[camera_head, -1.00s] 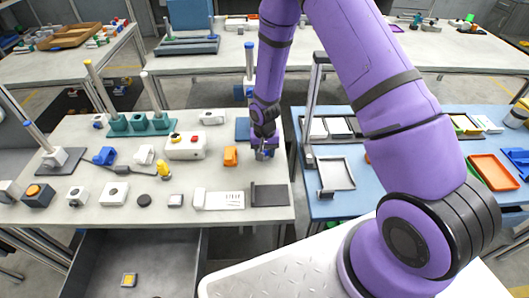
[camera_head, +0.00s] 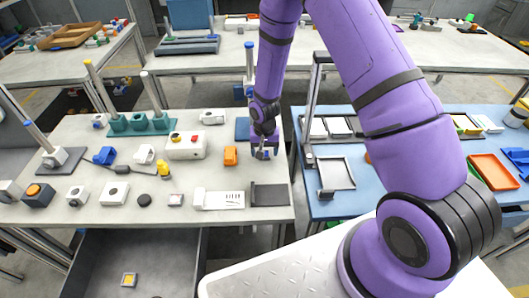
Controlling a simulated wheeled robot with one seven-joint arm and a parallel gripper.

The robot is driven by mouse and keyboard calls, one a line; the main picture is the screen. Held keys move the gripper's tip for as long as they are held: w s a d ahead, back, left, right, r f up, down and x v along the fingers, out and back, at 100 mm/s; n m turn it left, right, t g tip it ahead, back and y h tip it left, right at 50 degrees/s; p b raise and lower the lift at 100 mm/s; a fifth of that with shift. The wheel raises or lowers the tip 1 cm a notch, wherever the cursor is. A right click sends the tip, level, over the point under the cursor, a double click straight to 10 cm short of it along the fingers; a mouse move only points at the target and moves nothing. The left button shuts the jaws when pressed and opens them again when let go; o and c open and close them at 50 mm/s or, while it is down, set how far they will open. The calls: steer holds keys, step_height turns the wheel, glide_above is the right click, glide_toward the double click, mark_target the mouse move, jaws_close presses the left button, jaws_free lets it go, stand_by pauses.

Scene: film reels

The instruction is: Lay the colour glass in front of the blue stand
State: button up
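The blue stand has a flat blue base (camera_head: 242,129) at the back right of the near grey table, with a blue-topped post rising behind it. My gripper (camera_head: 263,154) points down low over the tabletop, just in front and to the right of that base. Its fingers are small and dark here, and I cannot tell whether they are open or shut, or whether anything is between them. I cannot pick out the colour glass for sure.
A teal stand (camera_head: 140,124) is at the back left. A metal frame (camera_head: 312,110) rises from the blue table at right.

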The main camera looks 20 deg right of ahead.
steer(key=s+d+r+n+t, duration=0.1)
steer(key=s+d+r, duration=0.15)
steer(key=r, duration=0.95)
steer(key=s+d+r+t, duration=0.1)
steer(key=s+r, duration=0.2)
steer(key=r, duration=0.9)
steer(key=s+d+r+n+t, duration=0.1)
steer(key=s+r, duration=0.2)
steer(key=r, duration=0.9)
steer(key=s+d+r+t, duration=0.1)
steer(key=s+r, duration=0.5)
steer(key=s, duration=0.4)
steer(key=s+d+r+n+t, duration=0.1)
steer(key=s+r, duration=0.4)
steer(key=s, duration=0.5)
steer(key=shift+s+d+r+n, duration=0.25)
steer(key=shift+s+r+n, duration=0.05)
steer(key=shift+r, duration=0.05)
